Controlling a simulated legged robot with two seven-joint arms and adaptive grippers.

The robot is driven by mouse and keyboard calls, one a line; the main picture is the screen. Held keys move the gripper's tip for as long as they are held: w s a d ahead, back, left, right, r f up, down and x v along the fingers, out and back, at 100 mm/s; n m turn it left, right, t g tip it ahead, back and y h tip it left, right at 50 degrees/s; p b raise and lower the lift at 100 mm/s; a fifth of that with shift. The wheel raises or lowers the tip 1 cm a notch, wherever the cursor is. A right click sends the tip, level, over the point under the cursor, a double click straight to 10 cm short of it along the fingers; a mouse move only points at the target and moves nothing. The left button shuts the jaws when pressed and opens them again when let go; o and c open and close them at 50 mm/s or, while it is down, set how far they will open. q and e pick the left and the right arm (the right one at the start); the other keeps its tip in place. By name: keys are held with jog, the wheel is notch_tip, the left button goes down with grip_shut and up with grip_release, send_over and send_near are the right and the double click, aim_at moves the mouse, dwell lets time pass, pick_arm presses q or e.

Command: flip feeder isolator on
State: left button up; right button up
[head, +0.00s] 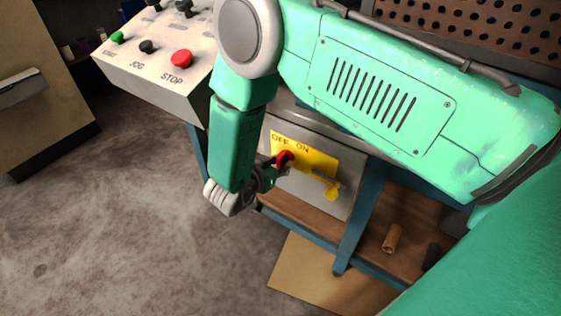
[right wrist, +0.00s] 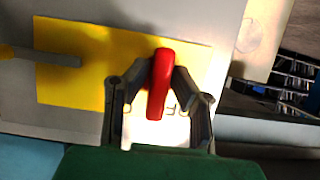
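The feeder isolator is a red lever (head: 284,158) on a yellow plate (head: 318,161) marked OFF and ON, on a grey box front. In the head view the lever is just below the lettering; I cannot tell clearly which mark it points to. My right gripper (head: 272,172) is at the lever. In the right wrist view the red lever (right wrist: 160,85) stands between the two fingers of the right gripper (right wrist: 161,78), whose tips angle inward against its sides. Part of the lettering shows behind it. My left gripper is not in view.
A yellow handle (head: 331,186) sticks out at the plate's lower right. A control box with a red STOP button (head: 181,58), a JOG button and a green button stands at upper left. A brown cylinder (head: 392,238) lies on the lower shelf. The floor at left is clear.

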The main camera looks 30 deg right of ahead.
jog(key=shift+o, duration=0.2)
jog(key=v, duration=1.2)
